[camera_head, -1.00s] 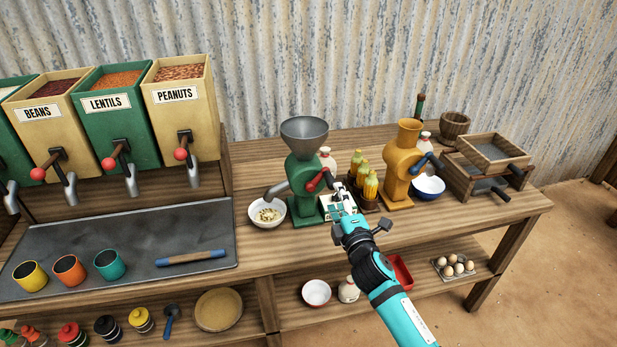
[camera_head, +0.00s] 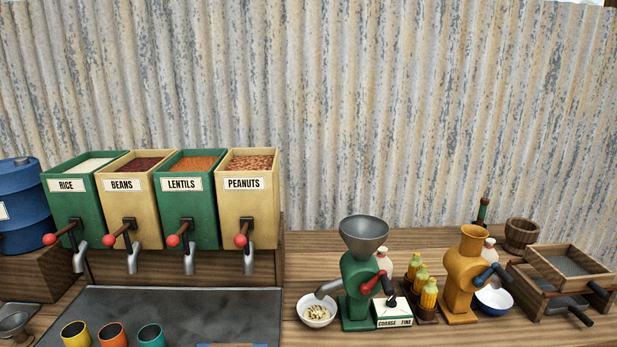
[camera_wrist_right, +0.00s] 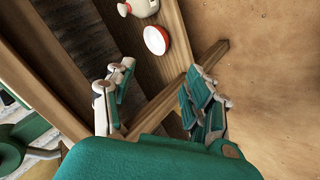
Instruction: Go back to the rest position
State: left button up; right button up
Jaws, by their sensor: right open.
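My right gripper (camera_wrist_right: 158,95) shows in the right wrist view, open and empty, with its two teal-padded fingers apart. It is out of the head view. Beyond the fingers in the wrist view lie the wooden lower shelf, a table leg and the dirt floor. My left gripper is in neither view. The green grinder (camera_head: 360,280) with its red-handled crank stands on the counter, with a small box marked coarse and fine (camera_head: 393,314) next to it. A bowl with pale pieces (camera_head: 317,311) sits under the grinder's spout.
Labelled dispensers (camera_head: 190,205) stand at the left. A yellow grinder (camera_head: 463,280), corn cobs (camera_head: 428,295), a blue bowl (camera_head: 494,301) and stacked sieves (camera_head: 567,265) stand at the right. A red bowl (camera_wrist_right: 154,40) sits on the lower shelf, close beyond my right fingers.

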jog(key=s+f+m+g, duration=0.2)
jog(key=s+f, duration=0.4)
jog(key=s, duration=0.7)
jog(key=s+f+m+g, duration=0.3)
jog(key=s+f, duration=0.3)
jog(key=s, duration=0.7)
jog(key=s+d+f+m+g, duration=0.1)
jog(key=s+f+m+g, duration=0.2)
jog(key=s+f, duration=0.4)
jog(key=s, duration=0.6)
jog(key=shift+s, duration=0.25)
jog(key=shift+d, duration=0.1)
